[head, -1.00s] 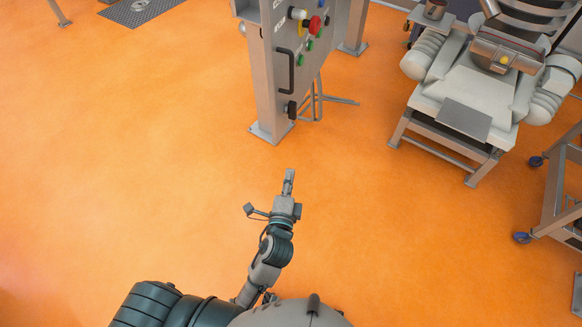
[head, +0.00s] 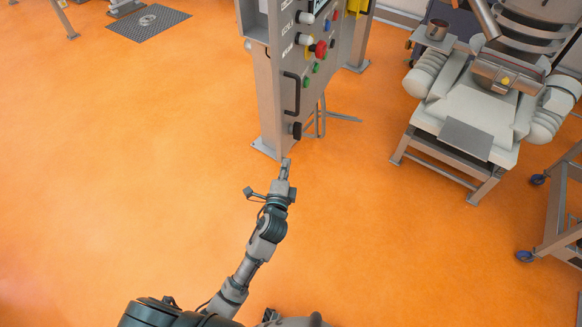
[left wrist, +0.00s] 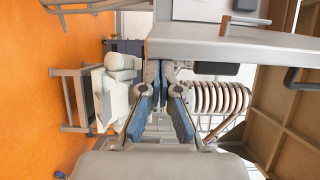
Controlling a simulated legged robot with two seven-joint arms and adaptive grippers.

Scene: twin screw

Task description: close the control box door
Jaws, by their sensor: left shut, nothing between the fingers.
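The grey control box (head: 268,85) stands at the top middle of the head view, on a post. Its panel (head: 304,85) carries a black handle (head: 291,95), a red knob and several coloured buttons. How far the door stands open cannot be told. My left gripper (head: 286,163) is shut and empty, just in front of the box's lower end in the picture; contact cannot be told. In the left wrist view the fingers with blue pads (left wrist: 165,75) come together below a grey panel (left wrist: 235,45), and a dark handle (left wrist: 302,80) shows at the right edge. My right gripper is out of view.
A grey machine with a white sloped body (head: 468,105) stands at the right, with a wheeled metal cart (head: 562,210) below it. A floor grate (head: 150,22) lies at the upper left. The orange floor (head: 130,170) is clear on the left.

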